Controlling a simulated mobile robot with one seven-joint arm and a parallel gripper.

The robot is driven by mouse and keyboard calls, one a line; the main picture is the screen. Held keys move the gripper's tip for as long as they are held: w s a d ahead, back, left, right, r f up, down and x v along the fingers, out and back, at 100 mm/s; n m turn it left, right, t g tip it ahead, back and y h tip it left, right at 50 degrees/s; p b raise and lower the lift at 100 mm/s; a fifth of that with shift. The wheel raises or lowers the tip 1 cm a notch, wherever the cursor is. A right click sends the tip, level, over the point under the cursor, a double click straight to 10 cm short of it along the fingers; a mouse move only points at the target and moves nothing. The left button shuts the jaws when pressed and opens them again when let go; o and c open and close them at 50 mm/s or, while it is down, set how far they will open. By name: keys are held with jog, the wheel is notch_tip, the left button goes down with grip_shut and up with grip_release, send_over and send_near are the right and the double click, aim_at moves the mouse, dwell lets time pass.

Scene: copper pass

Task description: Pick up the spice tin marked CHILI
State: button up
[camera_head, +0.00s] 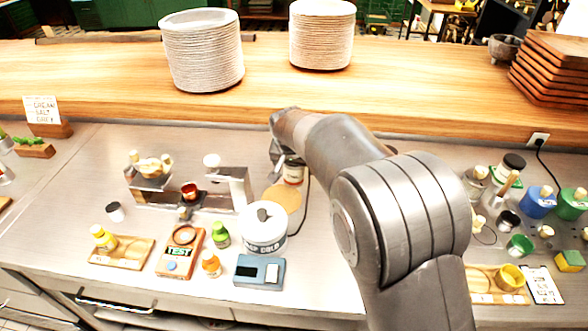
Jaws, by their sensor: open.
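A small tin (293,174) with a pale label and a reddish band stands on the steel counter, behind the large white canister. Its label is too small to read, so I cannot tell if it says CHILI. My gripper (285,157) reaches down from above, right at the top of this tin. Its jaws are open, but my own arm and wrist hide much of them. I cannot tell whether they touch the tin or stand around it.
A white canister (263,230) stands close in front of the tin, beside a round tan disc (283,198). A metal stand (233,187) is to the left. The raised wooden shelf (420,95) runs behind.

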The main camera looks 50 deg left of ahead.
jog(key=c, duration=1.1)
